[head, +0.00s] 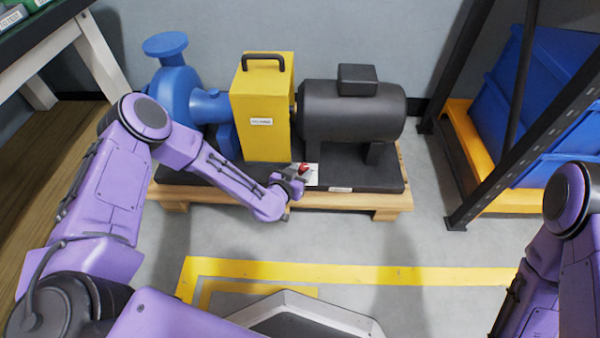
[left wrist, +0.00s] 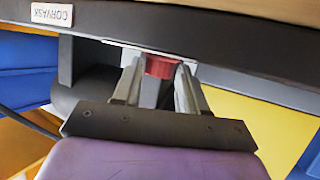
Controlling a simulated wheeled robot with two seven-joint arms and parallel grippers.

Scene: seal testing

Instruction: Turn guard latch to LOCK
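The guard latch is a small red knob (head: 303,168) on a white plate (head: 312,176) at the front of the dark machine base, right of the yellow guard (head: 262,110). My left gripper (head: 301,171) reaches it from the front left. In the left wrist view the red knob (left wrist: 160,67) fills the gap between the two grey fingers of my left gripper (left wrist: 161,78), which looks shut on it. The knob's pointer and any LOCK marking are hidden or too small to read. My right gripper is out of view; only its arm shows at the lower right.
A blue pump (head: 178,88) and a black motor (head: 352,108) flank the guard on a wooden pallet (head: 390,202). A rack with blue bins (head: 550,100) stands at right. The floor in front is clear, with yellow lines (head: 400,275).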

